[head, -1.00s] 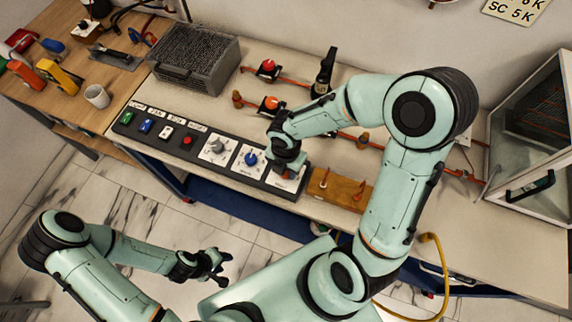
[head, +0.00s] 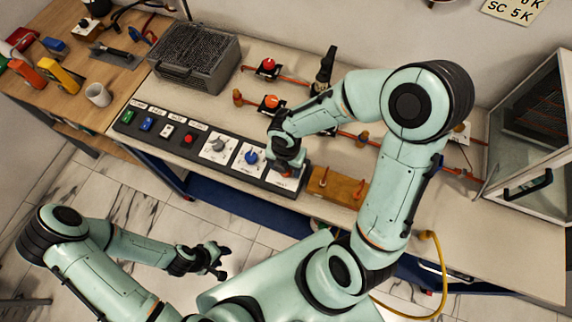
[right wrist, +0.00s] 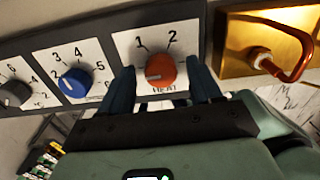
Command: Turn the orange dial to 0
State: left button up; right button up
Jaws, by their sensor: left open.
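The orange dial (right wrist: 160,69) sits on a white plate marked 1 and 2, with HEAT below it. A pale mark on the dial is at its lower left; the 0 label is not visible. My right gripper (right wrist: 162,88) is open, its two dark fingers on either side of the dial with gaps showing. I cannot tell how deep the fingertips reach. In the head view my right gripper (head: 287,165) covers most of the dial at the right end of the control panel (head: 128,132). My left gripper (head: 217,264) is open and empty, away from the bench.
The blue dial (head: 251,157) and grey dial (head: 218,144) are left of the orange one. Orange valves (head: 271,102) and pipes lie behind.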

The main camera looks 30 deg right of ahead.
notch_tip(320, 180, up, 13)
jog(key=shift+r, duration=0.2)
dwell(0.5)
dwell(0.5)
